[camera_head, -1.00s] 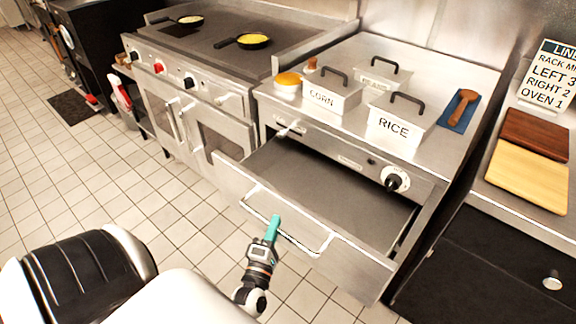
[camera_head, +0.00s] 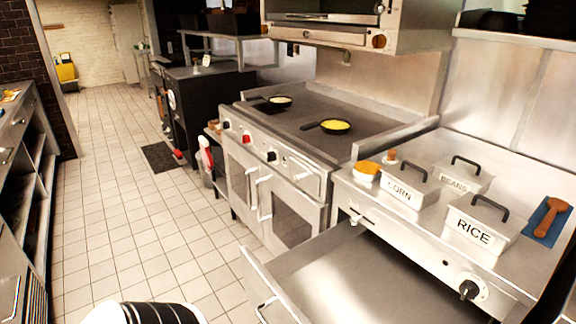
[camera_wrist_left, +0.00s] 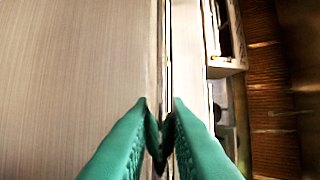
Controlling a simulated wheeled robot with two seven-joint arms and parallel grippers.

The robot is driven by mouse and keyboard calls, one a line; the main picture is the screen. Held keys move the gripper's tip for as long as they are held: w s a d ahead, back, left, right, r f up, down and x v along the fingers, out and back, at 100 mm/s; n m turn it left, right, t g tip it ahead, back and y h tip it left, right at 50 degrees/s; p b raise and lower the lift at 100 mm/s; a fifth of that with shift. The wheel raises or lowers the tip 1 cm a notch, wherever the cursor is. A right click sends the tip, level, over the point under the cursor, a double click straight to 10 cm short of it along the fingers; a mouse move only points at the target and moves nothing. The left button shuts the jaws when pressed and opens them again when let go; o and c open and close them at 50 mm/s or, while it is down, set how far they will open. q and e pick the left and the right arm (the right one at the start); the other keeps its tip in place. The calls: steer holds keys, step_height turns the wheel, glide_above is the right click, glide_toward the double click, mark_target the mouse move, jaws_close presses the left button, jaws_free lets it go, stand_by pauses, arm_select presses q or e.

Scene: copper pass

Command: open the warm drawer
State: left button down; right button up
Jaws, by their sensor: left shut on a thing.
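The warm drawer (camera_head: 345,285) stands pulled out from under the steel counter in the head view, with its bare grey floor showing. Its front panel (camera_head: 268,282) and part of its bar handle (camera_head: 265,308) show at the bottom edge; the rest is cut off. My right gripper is in neither view.
Lidded pans marked CORN (camera_head: 402,190), BEANS (camera_head: 462,178) and RICE (camera_head: 478,228) stand on the counter above the drawer. A control knob (camera_head: 469,290) sits on the counter front. The range (camera_head: 300,170) with two skillets stands to the left.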

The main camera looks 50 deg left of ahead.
arm_select(q)
steer(key=c, duration=1.5)
jaws_free()
steer(key=shift+o, duration=0.5)
steer(key=b+v, duration=0.2)
steer(key=v, duration=1)
steer(key=shift+f, duration=0.1)
